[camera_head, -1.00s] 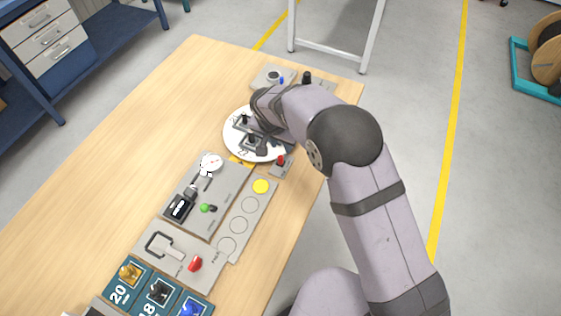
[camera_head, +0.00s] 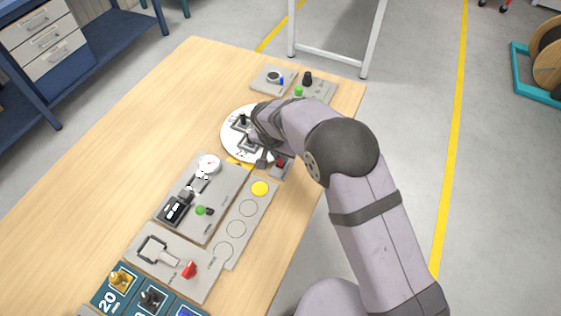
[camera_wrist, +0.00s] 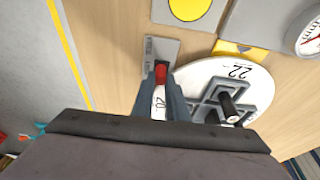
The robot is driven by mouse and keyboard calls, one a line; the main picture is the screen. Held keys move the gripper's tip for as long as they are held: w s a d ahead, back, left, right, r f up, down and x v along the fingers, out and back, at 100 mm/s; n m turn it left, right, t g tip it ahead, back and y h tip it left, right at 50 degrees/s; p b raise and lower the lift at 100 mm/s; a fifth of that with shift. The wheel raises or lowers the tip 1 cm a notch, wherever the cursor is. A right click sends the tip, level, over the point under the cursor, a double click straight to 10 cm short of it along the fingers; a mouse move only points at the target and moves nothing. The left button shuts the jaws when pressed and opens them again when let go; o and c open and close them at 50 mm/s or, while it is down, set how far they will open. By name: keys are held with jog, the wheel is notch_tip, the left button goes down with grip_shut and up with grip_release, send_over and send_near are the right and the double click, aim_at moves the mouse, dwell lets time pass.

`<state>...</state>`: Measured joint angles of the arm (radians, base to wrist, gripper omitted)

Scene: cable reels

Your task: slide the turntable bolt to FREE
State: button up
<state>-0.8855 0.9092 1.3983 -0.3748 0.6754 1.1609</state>
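The turntable is a white disc (camera_head: 232,149) on the table, with grey fixtures on top. It also shows in the wrist view (camera_wrist: 190,75), with the number 22 on its rim. The turntable bolt is a red knob (camera_head: 281,162) on a small grey plate beside the disc's edge. In the wrist view the red knob (camera_wrist: 160,72) shows between my fingertips. My gripper (camera_wrist: 159,80) looks open, one finger on each side of the knob; whether either touches it I cannot tell. In the head view my gripper (camera_head: 264,160) is low beside the bolt, partly hidden by my arm.
A yellow pointer (camera_wrist: 238,49) sits at the disc's edge. A grey panel with a gauge (camera_head: 208,165) and a strip with a yellow disc (camera_head: 260,188) lie nearby. Two small plates, one with a green button (camera_head: 298,91), stand beyond the turntable. The table's left side is bare.

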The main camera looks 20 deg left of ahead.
grip_shut()
jog(key=shift+s+b, duration=0.65)
jog(key=shift+s, duration=0.75)
jog(key=o, duration=0.6)
grip_release()
jog(key=shift+w, duration=0.1)
jog(key=shift+r, duration=0.1)
jog(key=shift+r+p, duration=2)
jog(key=shift+r, duration=1.4)
